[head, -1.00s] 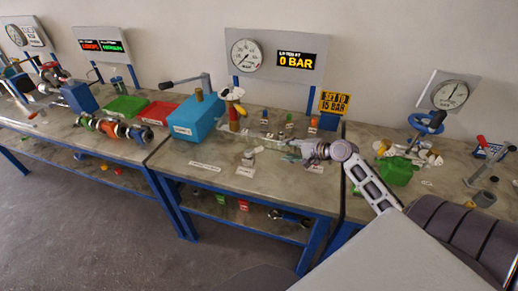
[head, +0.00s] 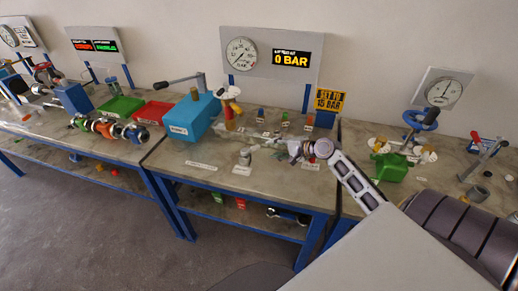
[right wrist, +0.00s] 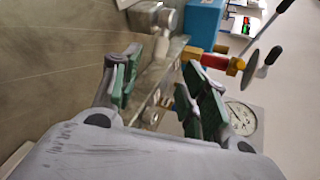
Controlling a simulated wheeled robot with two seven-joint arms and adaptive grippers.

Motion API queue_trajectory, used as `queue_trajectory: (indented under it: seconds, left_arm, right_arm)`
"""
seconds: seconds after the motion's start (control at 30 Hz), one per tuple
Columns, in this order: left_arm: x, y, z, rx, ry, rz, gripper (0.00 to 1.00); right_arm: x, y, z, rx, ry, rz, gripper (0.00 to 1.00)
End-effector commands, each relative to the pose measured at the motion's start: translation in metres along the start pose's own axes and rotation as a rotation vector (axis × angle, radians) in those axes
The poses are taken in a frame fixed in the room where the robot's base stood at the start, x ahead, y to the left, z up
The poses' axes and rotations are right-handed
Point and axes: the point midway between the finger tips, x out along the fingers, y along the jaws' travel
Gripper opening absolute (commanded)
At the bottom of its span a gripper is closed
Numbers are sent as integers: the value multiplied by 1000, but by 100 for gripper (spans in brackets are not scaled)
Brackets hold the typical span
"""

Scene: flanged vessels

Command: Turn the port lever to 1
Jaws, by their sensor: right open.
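My right gripper (head: 282,147) is above the middle bench, behind small grey parts and labels. In the right wrist view its two green-padded fingers (right wrist: 163,75) stand apart, with nothing visibly held. A red and yellow fitting (head: 231,108) with a pale top stands left of the gripper, beside the blue box. This fitting also shows beyond the fingers in the right wrist view (right wrist: 215,59), with dark-handled levers near it. I cannot tell which lever is the port lever, and no number 1 is readable. My left gripper is out of view.
The blue box (head: 193,117) has a long lever (head: 177,79) on top. A gauge (head: 242,54) and a display reading 0 BAR (head: 290,58) stand behind. A yellow sign (head: 330,100) reads SET TO 15 BAR. The bench's front left is mostly clear.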

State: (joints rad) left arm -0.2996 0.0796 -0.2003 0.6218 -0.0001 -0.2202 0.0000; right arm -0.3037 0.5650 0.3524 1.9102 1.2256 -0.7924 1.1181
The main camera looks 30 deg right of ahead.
Motion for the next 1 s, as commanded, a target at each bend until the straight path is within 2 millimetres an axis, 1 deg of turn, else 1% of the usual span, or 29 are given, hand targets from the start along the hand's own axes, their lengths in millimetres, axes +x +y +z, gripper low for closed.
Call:
queue_trajectory:
  seconds: [0.4, 1.0]
  left_arm:
    - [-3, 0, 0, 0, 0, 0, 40]
    - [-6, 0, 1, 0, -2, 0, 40]
  right_arm:
    - [37, -1, 0, 1, 0, -1, 44]
    - [87, -1, 0, 1, 0, -2, 44]
